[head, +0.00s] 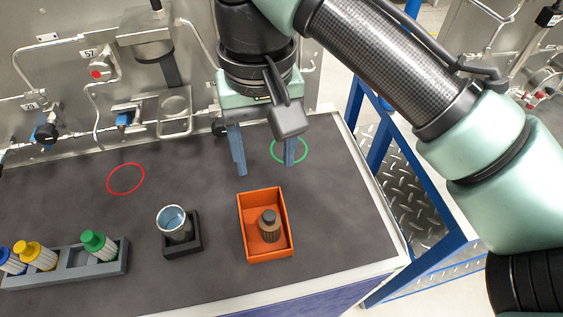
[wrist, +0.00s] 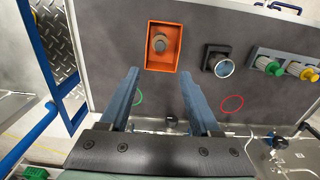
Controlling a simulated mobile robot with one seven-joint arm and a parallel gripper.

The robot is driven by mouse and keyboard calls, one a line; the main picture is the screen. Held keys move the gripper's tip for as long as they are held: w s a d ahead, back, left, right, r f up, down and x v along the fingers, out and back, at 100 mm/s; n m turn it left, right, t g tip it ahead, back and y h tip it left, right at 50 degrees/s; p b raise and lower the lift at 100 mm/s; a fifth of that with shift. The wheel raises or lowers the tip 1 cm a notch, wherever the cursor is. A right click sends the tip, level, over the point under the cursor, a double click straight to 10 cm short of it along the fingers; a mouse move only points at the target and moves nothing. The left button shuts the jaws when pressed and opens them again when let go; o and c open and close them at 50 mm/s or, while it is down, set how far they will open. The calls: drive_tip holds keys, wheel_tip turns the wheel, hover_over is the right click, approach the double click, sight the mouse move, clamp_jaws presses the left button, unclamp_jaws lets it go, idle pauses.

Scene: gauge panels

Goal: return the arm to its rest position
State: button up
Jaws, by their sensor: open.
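My gripper (head: 263,160) hangs above the back of the dark table top, near the green ring (head: 290,150). Its two blue fingers are apart with nothing between them. The wrist view also shows my gripper (wrist: 157,90) open, with bare table between the fingers. The orange tray (head: 246,228) stands in front of the gripper and holds a brown ribbed piece with a grey cap (head: 269,226). My arm reaches in from the upper right.
A metal cup (head: 174,224) sits in a black holder left of the tray. A grey rack (head: 118,264) holds yellow, green and blue-capped pieces. A red ring (head: 126,179) marks the table. A gauge panel (head: 50,70) with pipes stands behind; a blue frame (head: 372,150) stands at right.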

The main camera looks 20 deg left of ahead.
drive_tip(key=w+a+r+n+t+y, duration=0.1)
drive_tip(key=a+r+t+y, duration=0.1)
drive_tip(key=a+r+y, duration=0.3)
drive_tip(key=w+a+r+n+t+y, duration=0.1)
drive_tip(key=w+a+r+t+y, duration=0.15)
drive_tip(key=a, duration=0.45)
drive_tip(key=w+a+r+n+t+y, duration=0.1)
drive_tip(key=a+r+t+y, duration=0.1)
drive_tip(key=r, duration=0.4)
drive_tip(key=a+r+t+y, duration=0.1)
drive_tip(key=r+t+y, duration=0.15)
drive_tip(key=r, duration=0.35)
drive_tip(key=d+r+m+t, duration=0.3)
drive_tip(key=d+r+t, duration=0.8)
drive_tip(key=d+r, duration=0.2)
drive_tip(key=s+d+r+m+t+h, duration=0.1)
drive_tip(key=s+d+m+t+h, duration=0.1)
drive_tip(key=d+h, duration=0.4)
drive_tip(key=s+d+r+m+t+h, duration=0.2)
drive_tip(key=d+m+t+h, duration=0.3)
drive_tip(key=d, duration=0.3)
drive_tip(key=shift+s+d+h, duration=0.25)
drive_tip(key=shift+d+h, duration=0.05)
drive_tip(key=shift+h, duration=0.2)
drive_tip(key=shift+f, duration=0.1)
